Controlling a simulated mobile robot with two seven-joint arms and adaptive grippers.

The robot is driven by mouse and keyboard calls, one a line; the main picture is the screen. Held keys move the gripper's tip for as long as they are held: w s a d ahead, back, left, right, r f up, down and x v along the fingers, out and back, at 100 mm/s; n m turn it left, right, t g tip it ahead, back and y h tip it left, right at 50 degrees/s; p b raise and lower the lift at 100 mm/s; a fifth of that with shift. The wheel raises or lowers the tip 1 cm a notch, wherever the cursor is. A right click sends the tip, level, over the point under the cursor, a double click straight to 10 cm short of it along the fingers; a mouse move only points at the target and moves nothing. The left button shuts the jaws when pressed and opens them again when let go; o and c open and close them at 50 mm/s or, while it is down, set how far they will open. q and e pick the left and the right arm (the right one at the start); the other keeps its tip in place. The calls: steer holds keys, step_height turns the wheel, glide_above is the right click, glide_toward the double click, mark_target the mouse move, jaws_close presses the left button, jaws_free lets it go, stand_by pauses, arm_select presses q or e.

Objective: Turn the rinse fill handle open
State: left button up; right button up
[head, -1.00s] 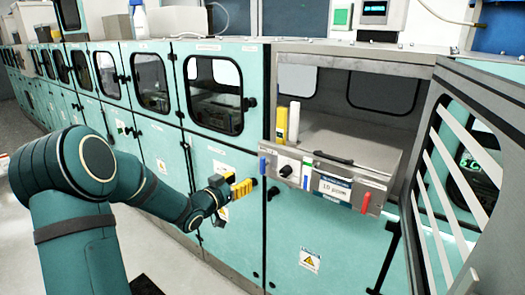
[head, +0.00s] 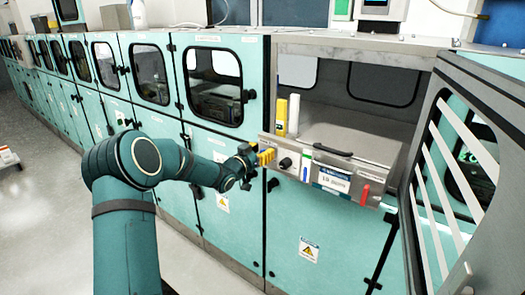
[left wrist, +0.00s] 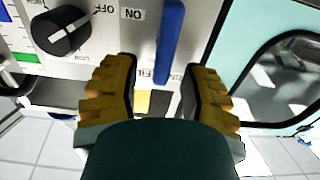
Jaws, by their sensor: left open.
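The blue handle (left wrist: 171,38) stands upright on the grey control panel in the left wrist view. Lettering beside it is upside down and partly hidden, so I cannot read its name in full. My left gripper (left wrist: 158,68) is open, with a yellow finger on each side of the handle's near end. The handle looks closer to the right finger, and I cannot tell whether they touch. In the head view, my left gripper (head: 265,157) is at the panel's left end and hides this handle. My right gripper is not in view.
A black knob (left wrist: 62,32) marked OFF and ON sits beside the handle. The panel (head: 320,170) also carries a second blue piece (head: 305,168) and a red handle (head: 364,194).

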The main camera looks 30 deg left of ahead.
arm_select(q)
steer(key=shift+w, duration=0.3)
jaws_close()
steer(key=shift+s, duration=0.1)
